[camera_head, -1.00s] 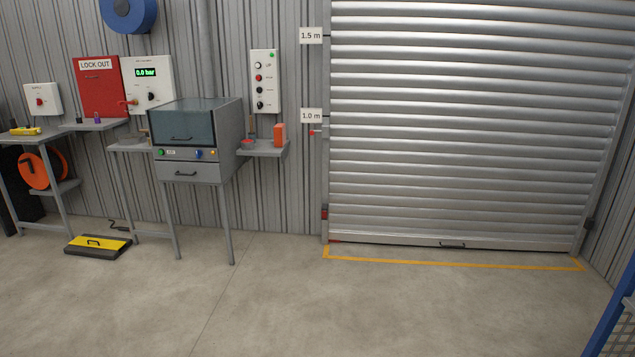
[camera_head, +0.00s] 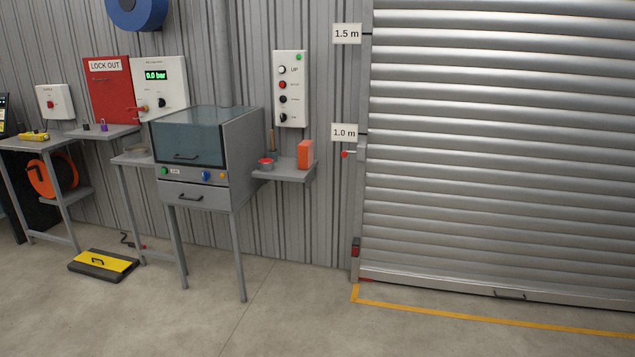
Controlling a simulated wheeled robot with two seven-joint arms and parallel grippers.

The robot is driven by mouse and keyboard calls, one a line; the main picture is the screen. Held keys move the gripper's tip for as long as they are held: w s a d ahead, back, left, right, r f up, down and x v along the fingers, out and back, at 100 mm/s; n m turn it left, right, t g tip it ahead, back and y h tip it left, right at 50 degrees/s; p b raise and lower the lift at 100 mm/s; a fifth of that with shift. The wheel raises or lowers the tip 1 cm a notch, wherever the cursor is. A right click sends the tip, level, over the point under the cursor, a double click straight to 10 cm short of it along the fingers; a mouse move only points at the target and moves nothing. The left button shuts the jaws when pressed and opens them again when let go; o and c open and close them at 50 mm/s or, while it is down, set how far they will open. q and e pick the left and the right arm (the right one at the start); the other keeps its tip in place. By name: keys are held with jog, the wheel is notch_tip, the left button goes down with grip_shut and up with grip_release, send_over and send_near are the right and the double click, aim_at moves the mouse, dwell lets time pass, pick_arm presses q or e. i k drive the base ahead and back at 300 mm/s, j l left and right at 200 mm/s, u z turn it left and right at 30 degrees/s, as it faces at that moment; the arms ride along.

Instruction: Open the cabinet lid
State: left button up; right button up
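The grey cabinet (camera_head: 245,150) stands on thin legs against the corrugated wall, left of the picture's middle. The lid looks closed. Below it are a strip with a green, a blue and a yellow button, and a drawer (camera_head: 194,196) with its own handle. Neither of my grippers shows in the view.
A side shelf (camera_head: 286,173) right of the cabinet holds a red-topped tin and an orange block (camera_head: 305,154). A roller door (camera_head: 500,170) is at right. The floor in front is clear.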

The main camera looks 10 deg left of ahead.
aim_at(197, 114)
jog(key=i+j+u, duration=0.1)
jog(key=i+u, duration=0.25)
jog(key=i, duration=0.3)
jog(key=i+l+u, duration=0.1)
jog(key=i+u, duration=0.3)
jog(key=i, duration=0.2)
jog(key=i+j+z, duration=0.2)
jog(key=i, duration=0.35)
jog(key=i+j+z, duration=0.25)
jog(key=i+j, duration=0.15)
jog(key=i+j+z, duration=0.1)
jog(key=i+j, duration=0.15)
jog(key=i+j+z, duration=0.15)
jog(key=j, duration=0.25)
jog(key=i+j+z, duration=0.1)
jog(key=i+j, duration=0.25)
